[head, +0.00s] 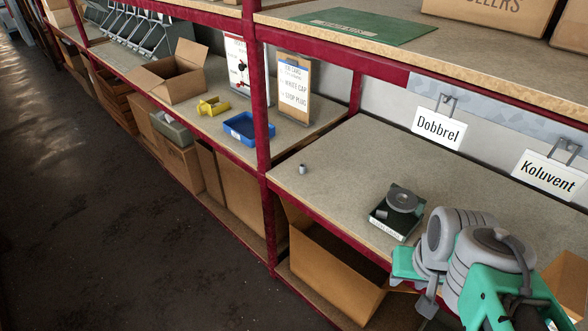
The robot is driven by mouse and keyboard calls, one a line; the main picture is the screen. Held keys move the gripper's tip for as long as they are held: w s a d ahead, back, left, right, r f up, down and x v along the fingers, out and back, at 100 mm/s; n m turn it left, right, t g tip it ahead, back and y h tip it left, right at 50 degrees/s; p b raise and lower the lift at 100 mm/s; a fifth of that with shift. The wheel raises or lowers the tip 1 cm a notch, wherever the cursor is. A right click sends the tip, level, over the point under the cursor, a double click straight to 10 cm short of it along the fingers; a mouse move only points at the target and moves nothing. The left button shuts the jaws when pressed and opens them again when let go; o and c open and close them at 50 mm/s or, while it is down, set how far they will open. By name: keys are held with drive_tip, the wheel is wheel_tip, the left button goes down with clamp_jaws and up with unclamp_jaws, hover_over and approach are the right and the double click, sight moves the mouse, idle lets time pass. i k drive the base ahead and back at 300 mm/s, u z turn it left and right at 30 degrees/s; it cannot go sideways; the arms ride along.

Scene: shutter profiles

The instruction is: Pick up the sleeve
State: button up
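A small grey cylinder (302,168), which looks like the sleeve, stands alone on the bare shelf board (340,165) near its left end, just right of the red post. It is too small to show detail. My arm, green and grey, is folded at the lower right, well to the right of the cylinder and apart from it. My gripper (426,300) seems to be at the arm's lower left side; its fingers are not clear, so I cannot tell whether it is open.
A dark device with a round grey top (402,201) stands between the cylinder and my arm. A red post (261,110) rises left of the cylinder. Beyond it are a blue tray (248,129), a yellow part (213,106) and an open carton (172,79). An upper shelf overhangs.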

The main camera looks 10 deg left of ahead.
sight(303, 167)
drive_tip(key=u, duration=0.5)
drive_tip(key=k, duration=1.2)
drive_tip(key=u, duration=1.25)
drive_tip(key=i, duration=1.1)
drive_tip(key=u, duration=0.55)
drive_tip(key=i, duration=0.95)
drive_tip(key=z, duration=0.95)
drive_tip(key=i, duration=0.75)
drive_tip(key=z, duration=1.25)
drive_tip(key=i, duration=0.75)
drive_tip(key=z, duration=0.05)
